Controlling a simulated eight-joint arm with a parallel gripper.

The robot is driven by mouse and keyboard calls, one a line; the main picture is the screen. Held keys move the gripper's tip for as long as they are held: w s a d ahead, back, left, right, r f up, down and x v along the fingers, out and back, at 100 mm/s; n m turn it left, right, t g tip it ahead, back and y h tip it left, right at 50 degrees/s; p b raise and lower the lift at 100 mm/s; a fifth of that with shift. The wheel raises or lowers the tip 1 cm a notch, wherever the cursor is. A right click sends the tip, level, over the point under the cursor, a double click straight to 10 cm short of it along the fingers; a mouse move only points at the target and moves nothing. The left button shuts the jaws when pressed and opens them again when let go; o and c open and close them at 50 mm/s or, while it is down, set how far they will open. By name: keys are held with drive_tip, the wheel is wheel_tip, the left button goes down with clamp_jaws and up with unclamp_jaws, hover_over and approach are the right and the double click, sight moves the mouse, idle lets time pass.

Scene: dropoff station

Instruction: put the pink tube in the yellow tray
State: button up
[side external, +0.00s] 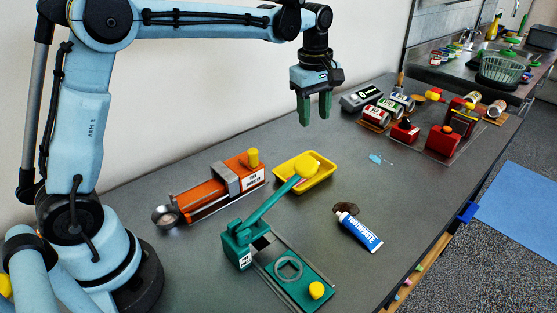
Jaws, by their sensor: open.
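The yellow tray (322,182) stands on the grey bench, right of the orange press, partly hidden behind the green lever and its yellow knob. A small pinkish-red bit shows inside the tray beside the lever; I cannot tell whether it is the pink tube. No other pink tube is clear to see. A blue and white tube (360,231) lies on the bench right of the green device. My gripper (315,112) is open and empty, fingers pointing down, well above the bench, above and slightly right of the tray.
An orange press (210,196) stands left of the tray. A green lever device (285,265) is in front. Cans and red devices (443,140) crowd the back right.

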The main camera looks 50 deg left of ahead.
drive_tip(key=s+f+m+t, duration=0.1)
drive_tip(key=s+m+t, duration=0.5)
drive_tip(key=s+m, duration=0.9)
drive_tip(key=shift+s+f+m, duration=0.4)
drive_tip(key=shift+s, duration=1.65)
